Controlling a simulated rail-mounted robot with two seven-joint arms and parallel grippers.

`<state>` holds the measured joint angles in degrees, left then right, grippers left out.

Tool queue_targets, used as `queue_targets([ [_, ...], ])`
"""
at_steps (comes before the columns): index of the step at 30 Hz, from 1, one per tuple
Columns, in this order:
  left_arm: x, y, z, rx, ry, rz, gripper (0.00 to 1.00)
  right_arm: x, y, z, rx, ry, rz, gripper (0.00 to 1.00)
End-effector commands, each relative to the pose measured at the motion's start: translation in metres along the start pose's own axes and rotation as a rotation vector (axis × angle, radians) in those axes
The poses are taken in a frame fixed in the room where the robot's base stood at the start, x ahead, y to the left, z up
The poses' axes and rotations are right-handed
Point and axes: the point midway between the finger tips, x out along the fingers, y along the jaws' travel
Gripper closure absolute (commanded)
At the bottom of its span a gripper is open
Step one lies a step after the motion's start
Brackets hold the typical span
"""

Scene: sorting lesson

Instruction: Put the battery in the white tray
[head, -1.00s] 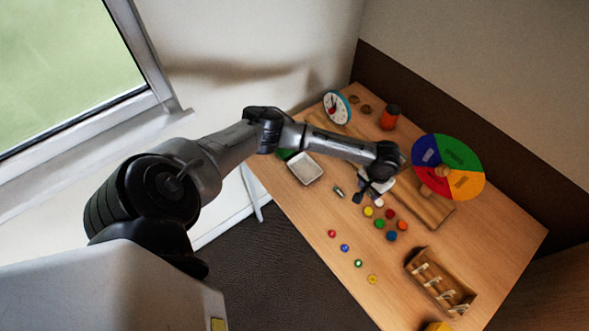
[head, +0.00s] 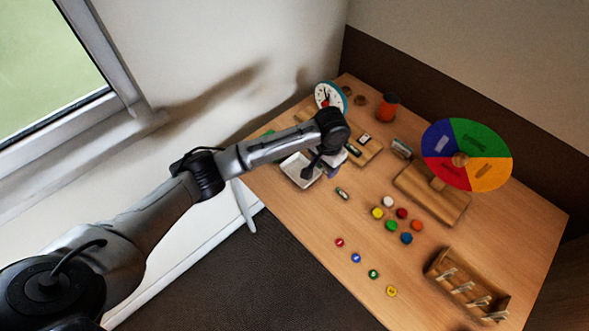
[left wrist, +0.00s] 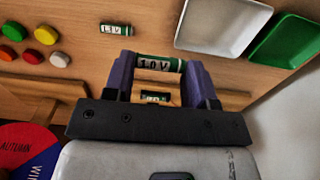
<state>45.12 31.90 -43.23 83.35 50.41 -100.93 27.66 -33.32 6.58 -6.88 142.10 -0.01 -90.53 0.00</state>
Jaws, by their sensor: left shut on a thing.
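My left gripper (head: 322,167) is shut on a green-and-white battery (left wrist: 155,64), whose label seems to read 1.0 V in the left wrist view. The battery lies crosswise between the two purple fingers. The white tray (head: 292,171) is a shallow square dish at the table's left edge; in the head view the gripper overlaps its right side. In the left wrist view the tray (left wrist: 196,22) lies beyond the fingers, to the upper right. A second battery (head: 342,193) lies on the bare table; it also shows in the left wrist view (left wrist: 116,29). My right gripper is not in view.
A green tray (left wrist: 283,45) stands beside the white one. A wooden board (head: 371,153) with another battery lies behind the gripper. Coloured discs (head: 391,226), a season wheel (head: 440,145), a clock (head: 328,95) and a wooden rack (head: 466,285) are on the table.

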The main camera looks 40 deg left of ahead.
Motion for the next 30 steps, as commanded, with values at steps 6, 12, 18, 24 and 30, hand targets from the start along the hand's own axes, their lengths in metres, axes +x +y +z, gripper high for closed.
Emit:
queue_targets([
  [6, 0.032, -0.047, 0.004, -0.005, -0.002, -0.002, 0.71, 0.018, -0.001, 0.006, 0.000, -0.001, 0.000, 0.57],
  [12, 0.048, -0.075, 0.006, -0.004, -0.002, 0.000, 0.71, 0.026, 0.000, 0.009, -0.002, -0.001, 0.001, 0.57],
  [18, 0.052, -0.086, 0.007, -0.001, 0.000, 0.000, 0.71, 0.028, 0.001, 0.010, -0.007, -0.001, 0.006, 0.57],
  [24, 0.064, -0.086, 0.007, -0.001, -0.002, 0.000, 0.71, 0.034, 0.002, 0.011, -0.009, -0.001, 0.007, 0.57],
  [30, 0.090, -0.086, 0.008, -0.001, -0.002, 0.000, 0.71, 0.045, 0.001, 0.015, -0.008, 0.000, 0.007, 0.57],
])
